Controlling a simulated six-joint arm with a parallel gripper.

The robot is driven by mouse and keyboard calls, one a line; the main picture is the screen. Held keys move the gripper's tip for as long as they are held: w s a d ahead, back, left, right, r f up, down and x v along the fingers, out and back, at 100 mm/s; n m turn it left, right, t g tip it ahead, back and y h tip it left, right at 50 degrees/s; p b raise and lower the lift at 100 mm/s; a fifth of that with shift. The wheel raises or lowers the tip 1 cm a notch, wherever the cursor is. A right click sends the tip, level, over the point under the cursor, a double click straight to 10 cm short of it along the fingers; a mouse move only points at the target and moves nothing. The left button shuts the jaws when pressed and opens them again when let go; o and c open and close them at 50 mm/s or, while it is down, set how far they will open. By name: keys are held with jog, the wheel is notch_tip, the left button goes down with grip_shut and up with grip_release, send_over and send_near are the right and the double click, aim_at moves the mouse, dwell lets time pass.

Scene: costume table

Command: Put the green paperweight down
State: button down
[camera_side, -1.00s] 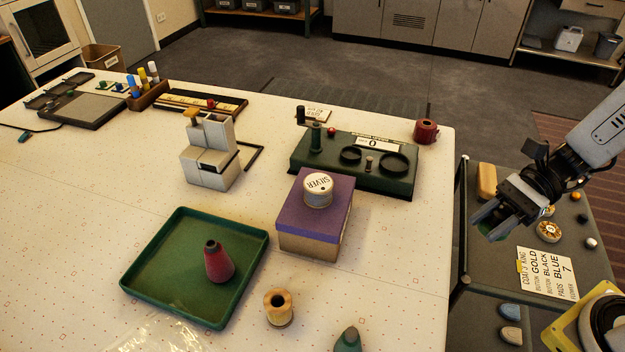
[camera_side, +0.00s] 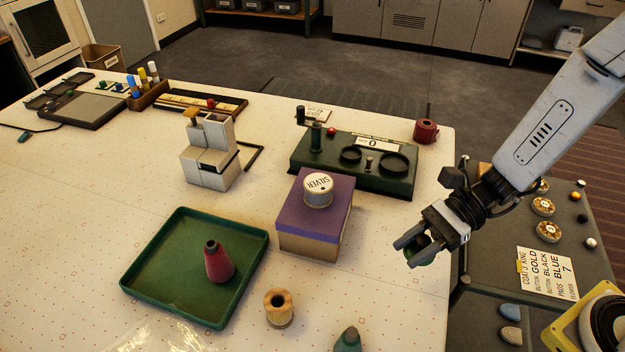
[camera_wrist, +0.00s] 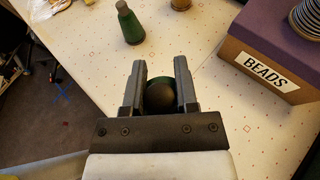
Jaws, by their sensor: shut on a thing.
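My gripper (camera_side: 414,252) is shut on the green paperweight (camera_side: 424,256), a dark green rounded piece mostly hidden between the fingers. In the wrist view the paperweight (camera_wrist: 162,95) shows as a dark round shape between the two fingers (camera_wrist: 160,72). In the side view the gripper appears over the right edge of the white table (camera_side: 400,310), to the right of the purple-lidded box. I cannot tell its exact height above the table.
The purple-lidded box (camera_side: 290,218) labelled BEADS bears a SILVER tin (camera_side: 318,190). A wooden spool (camera_side: 279,308) and a green cone (camera_side: 348,341) stand at the front. A green tray (camera_side: 165,265) holds a red cone (camera_side: 218,263). A green device (camera_side: 345,180) stands behind the box.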

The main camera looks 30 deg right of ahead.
aim_at(393, 288)
jog(key=shift+x, duration=0.8)
jog(key=shift+f, duration=0.15)
jog(key=shift+f, duration=1.85)
jog(key=shift+f, duration=0.1)
jog(key=shift+f, duration=1.95)
jog(key=shift+f, duration=0.1)
jog(key=shift+c, duration=1.9)
grip_release()
